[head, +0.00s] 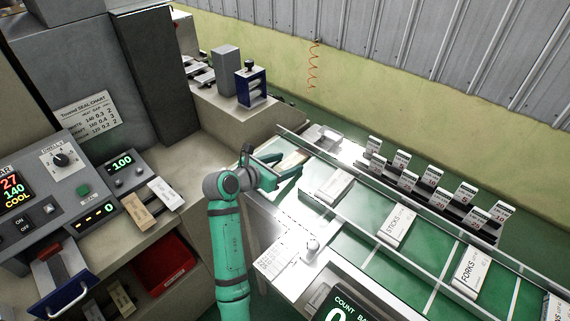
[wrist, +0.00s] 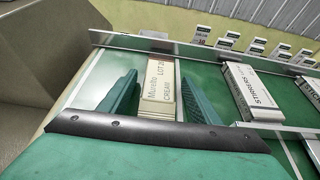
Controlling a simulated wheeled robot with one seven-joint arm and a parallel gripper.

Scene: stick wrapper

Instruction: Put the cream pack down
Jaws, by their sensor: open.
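The cream pack (wrist: 158,97), labelled "Murallo LOT 20 CREAM", lies flat at the near left end of the green conveyor (head: 325,215). In the head view the pack (head: 291,160) is partly hidden by my gripper (head: 284,163). In the wrist view my gripper (wrist: 160,84) is open, with one green finger on each side of the pack. A gap shows between the left finger and the pack; the right finger is close beside it, and I cannot tell if it touches.
A stirrers pack (wrist: 249,92), a sticks pack (head: 397,226) and a forks pack (head: 470,270) lie farther along the conveyor. A metal rail (head: 375,178) and small labelled cards (head: 408,180) run behind. A control panel (head: 60,185) stands left.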

